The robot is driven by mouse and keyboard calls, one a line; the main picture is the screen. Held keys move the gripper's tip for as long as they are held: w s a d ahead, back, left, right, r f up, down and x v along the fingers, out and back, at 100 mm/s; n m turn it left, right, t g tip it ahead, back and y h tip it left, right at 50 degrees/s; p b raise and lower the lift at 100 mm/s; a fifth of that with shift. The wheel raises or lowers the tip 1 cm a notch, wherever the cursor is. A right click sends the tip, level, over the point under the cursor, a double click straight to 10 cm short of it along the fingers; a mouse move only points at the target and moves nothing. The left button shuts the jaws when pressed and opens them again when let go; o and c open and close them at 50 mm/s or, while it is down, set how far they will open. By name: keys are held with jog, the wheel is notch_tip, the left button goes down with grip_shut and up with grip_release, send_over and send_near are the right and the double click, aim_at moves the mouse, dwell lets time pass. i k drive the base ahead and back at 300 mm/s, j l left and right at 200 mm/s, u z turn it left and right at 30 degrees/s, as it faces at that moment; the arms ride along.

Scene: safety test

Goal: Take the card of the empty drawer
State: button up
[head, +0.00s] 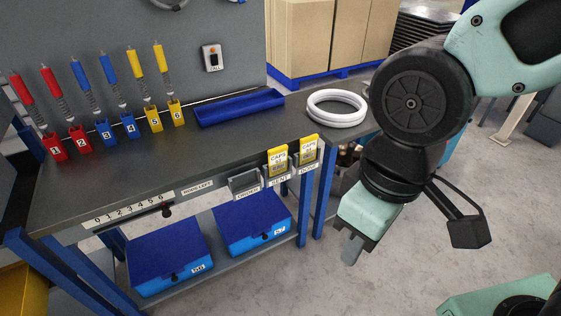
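Two yellow cards marked CAPS stand in holders on the bench's front edge. One card (278,159) is in the holder labelled SENT, the other card (308,150) in the one labelled DONE. A third holder (243,182), at their left, shows no card. Two blue drawers, numbered 56 (168,256) and 57 (252,222), sit on the shelf below. Their insides are hidden, so I cannot tell which is empty. My gripper (352,251) points down, right of the bench and apart from the cards. Its finger spacing is not clear; I see nothing held.
The grey bench (130,178) carries a row of small numbered bins, a long blue tray (240,107) and a white ring coil (337,108). A number strip and a small dark knob are on its front edge. Cardboard boxes (330,35) stand behind. The floor in front is clear.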

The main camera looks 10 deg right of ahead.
aim_at(278, 156)
jog(key=i+j+z, duration=0.1)
jog(key=i+j, duration=0.15)
jog(key=i+j+z, duration=0.15)
jog(key=j, duration=0.3)
jog(key=i+j+z, duration=0.1)
jog(key=i+j, duration=0.15)
jog(key=j, duration=0.15)
jog(key=i+j+z, duration=0.15)
jog(key=j, duration=0.25)
